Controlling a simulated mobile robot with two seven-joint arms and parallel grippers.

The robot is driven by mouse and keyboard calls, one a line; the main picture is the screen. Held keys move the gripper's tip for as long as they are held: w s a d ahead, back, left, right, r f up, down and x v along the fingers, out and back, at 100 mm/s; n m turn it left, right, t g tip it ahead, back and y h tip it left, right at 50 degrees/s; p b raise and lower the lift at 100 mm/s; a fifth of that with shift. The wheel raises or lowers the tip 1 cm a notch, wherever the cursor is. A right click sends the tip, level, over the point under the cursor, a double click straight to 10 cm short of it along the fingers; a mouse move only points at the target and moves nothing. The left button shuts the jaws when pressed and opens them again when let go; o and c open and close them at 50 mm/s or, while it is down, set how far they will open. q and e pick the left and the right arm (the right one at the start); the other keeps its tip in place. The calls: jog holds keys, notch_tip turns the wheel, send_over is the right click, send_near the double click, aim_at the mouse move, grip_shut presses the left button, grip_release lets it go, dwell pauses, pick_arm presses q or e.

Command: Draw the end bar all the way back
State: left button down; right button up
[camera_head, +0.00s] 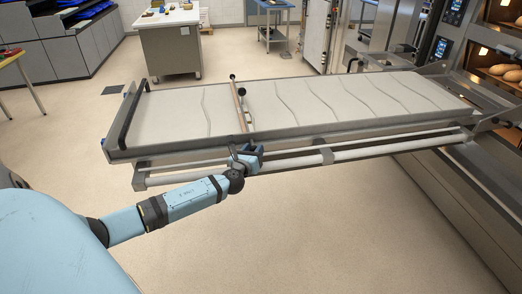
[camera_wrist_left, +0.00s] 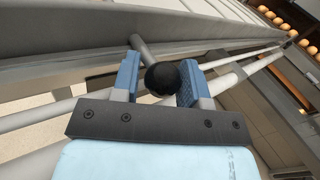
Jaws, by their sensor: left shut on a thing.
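The end bar (camera_head: 237,101) is a slim bar lying across the pale belt (camera_head: 310,105) of the loader, left of its middle. It has black knobs at its far part. My left gripper (camera_head: 247,154) is at the loader's near side, at the near end of this bar. In the left wrist view its blue jaws (camera_wrist_left: 161,82) are shut around a black ball knob (camera_wrist_left: 162,79) on a grey rod (camera_wrist_left: 146,48). The rod runs to the loader's side frame. My right gripper is in neither view.
A dark upright rail (camera_head: 127,118) closes the loader's left end. Pale round rails (camera_head: 355,153) run below its near side. Deck ovens with bread (camera_head: 503,72) stand at the right. Open floor (camera_head: 270,230) lies in front; a work table (camera_head: 170,45) stands behind.

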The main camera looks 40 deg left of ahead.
pick_arm(q)
jog(key=s+a, duration=0.1)
jog(key=s, duration=0.1)
jog(key=s+a, duration=0.4)
jog(key=shift+s+a+b, duration=0.1)
jog(key=shift+s+b, duration=0.2)
jog(key=shift+s, duration=0.05)
jog(key=shift+s+a, duration=0.4)
jog(key=shift+s, duration=0.1)
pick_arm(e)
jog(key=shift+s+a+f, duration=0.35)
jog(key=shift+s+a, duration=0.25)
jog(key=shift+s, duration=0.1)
pick_arm(q)
jog(key=c, duration=1.1)
grip_release()
jog(key=o, duration=0.3)
jog(key=shift+s, duration=0.1)
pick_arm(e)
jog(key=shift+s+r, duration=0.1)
pick_arm(q)
jog(key=shift+o, duration=0.2)
jog(key=shift+s+d, duration=0.15)
jog(key=shift+s, duration=0.2)
jog(key=b+v, duration=0.1)
jog(key=v, duration=1.2)
jog(key=shift+b, duration=0.4)
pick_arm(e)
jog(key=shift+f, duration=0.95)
